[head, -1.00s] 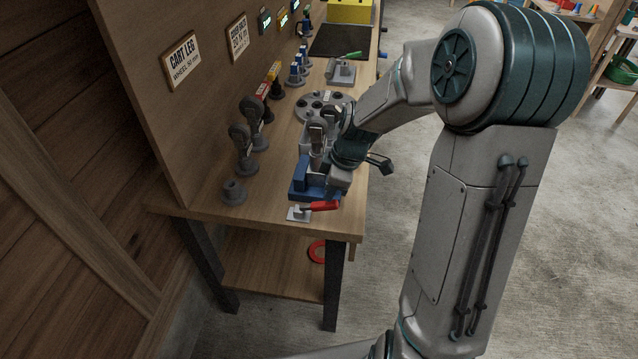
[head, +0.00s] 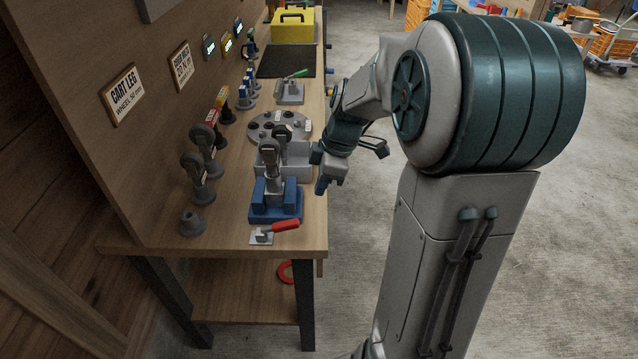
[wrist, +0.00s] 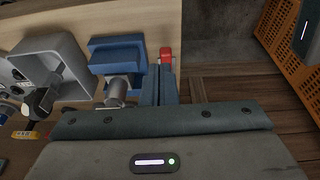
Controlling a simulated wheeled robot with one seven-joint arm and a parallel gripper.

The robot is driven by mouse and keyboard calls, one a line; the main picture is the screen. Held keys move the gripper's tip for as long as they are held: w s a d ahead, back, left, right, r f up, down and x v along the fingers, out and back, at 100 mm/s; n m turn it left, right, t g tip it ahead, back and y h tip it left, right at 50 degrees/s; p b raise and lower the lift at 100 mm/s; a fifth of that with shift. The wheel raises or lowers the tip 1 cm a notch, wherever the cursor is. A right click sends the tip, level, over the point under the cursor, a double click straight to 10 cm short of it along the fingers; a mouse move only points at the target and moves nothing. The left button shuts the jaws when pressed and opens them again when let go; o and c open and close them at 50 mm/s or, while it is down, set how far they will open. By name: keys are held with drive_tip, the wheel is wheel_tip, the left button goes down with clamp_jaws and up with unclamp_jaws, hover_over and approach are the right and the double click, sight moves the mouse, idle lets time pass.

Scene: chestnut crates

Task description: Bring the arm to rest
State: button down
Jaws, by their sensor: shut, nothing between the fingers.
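My arm reaches over the right edge of the workbench, bent at its elbow. My gripper (head: 324,187) hangs just right of the blue fixture, apart from it, with its jaws shut and empty. In the wrist view the dark closed fingers (wrist: 158,88) point toward the bench edge. The blue fixture (head: 262,205) stands on the bench and holds an upright grey caster-like part (head: 270,165). The fixture also shows in the wrist view (wrist: 118,50).
A red-handled clamp (head: 284,226) sits at the bench's front edge. A grey bin (head: 297,160) and a round grey turntable (head: 262,128) stand behind the fixture. Several casters on posts line the board at left. The concrete floor (head: 385,215) beside the bench is clear.

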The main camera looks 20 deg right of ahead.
drive_tip(key=s+a+r+m+t+h, duration=0.1)
drive_tip(key=s+a+r+m, duration=0.1)
drive_tip(key=s+m, duration=0.5)
drive_tip(key=s+a+r+m+h, duration=0.2)
drive_tip(key=s+m, duration=0.4)
drive_tip(key=s, duration=0.4)
drive_tip(key=shift+s+a+r+m+t, duration=0.15)
drive_tip(key=shift+a+r+m+t, duration=0.25)
drive_tip(key=shift+a, duration=0.2)
